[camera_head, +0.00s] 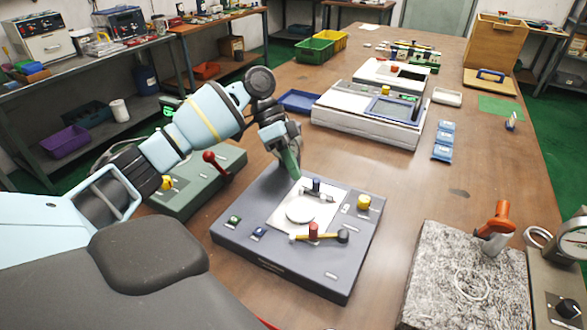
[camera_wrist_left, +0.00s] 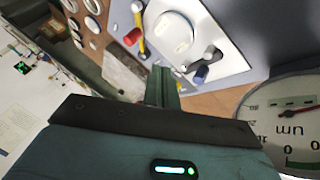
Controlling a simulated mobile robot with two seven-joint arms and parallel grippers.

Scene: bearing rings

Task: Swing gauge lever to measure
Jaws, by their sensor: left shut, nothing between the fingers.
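A dark grey gauge box (camera_head: 240,230) stands on the table with a white plate and a pale round disc (camera_head: 300,209) on top; the disc also shows in the wrist view (camera_wrist_left: 173,32). A small grey lever with a dark blue knob (camera_head: 316,185) sits behind the disc, and shows in the wrist view too (camera_wrist_left: 201,74). A yellow bar with a red knob (camera_head: 313,230) and a black end lies in front of the disc. My left gripper (camera_head: 297,176) is shut and empty, pointing down just beside the plate's far left corner, close to the blue-knobbed lever.
A green box with a red-knobbed lever (camera_head: 209,157) stands to the left. A granite block (camera_head: 430,270) with an orange-handled tool (camera_head: 497,222) stands at the right. A large dial (camera_wrist_left: 290,125) shows in the wrist view. Bare table lies between the box and granite.

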